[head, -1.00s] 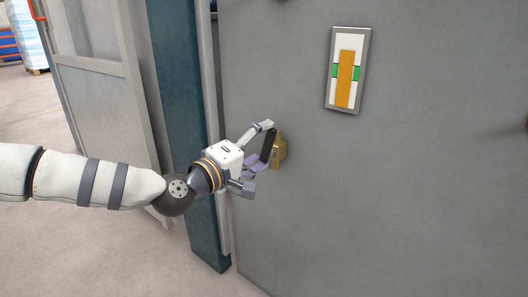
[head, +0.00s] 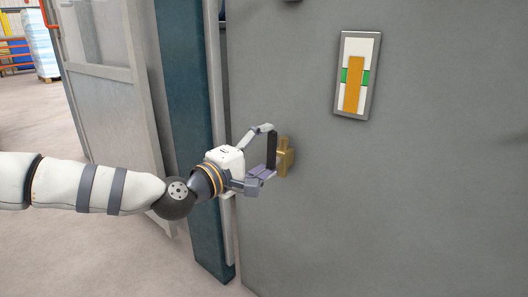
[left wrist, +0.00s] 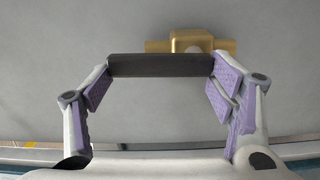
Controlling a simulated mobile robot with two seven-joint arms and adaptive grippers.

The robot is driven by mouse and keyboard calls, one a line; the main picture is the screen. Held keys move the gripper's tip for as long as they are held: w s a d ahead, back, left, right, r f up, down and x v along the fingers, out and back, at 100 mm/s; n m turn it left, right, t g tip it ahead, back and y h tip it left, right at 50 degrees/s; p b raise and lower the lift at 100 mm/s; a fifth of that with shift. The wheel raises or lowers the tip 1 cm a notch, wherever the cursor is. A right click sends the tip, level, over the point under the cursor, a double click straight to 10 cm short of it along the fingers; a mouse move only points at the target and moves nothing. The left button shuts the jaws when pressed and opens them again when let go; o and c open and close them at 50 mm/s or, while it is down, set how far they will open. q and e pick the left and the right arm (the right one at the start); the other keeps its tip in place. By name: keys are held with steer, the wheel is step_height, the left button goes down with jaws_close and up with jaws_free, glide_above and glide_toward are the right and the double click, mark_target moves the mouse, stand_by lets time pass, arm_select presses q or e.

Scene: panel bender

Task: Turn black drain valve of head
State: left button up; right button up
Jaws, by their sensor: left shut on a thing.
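The black drain valve (head: 271,151) is a flat black lever in front of a brass fitting (head: 285,157) on the grey panel. In the head view it stands nearly upright. My left gripper (head: 267,152) is shut on the black lever, with one finger at its top end and one at its bottom end. In the left wrist view the black lever (left wrist: 160,66) spans between the purple finger pads of my left gripper (left wrist: 160,80), with the brass body (left wrist: 191,41) behind it. My right gripper is not in view.
A framed plate with an orange bar (head: 354,85) is fixed higher on the grey panel (head: 430,190). A teal post (head: 190,130) and an open grey door (head: 115,120) stand to the left. The panel around the valve is mostly clear.

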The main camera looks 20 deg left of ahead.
arm_select(q)
steer(key=o, duration=1.7)
steer(key=v, duration=1.2)
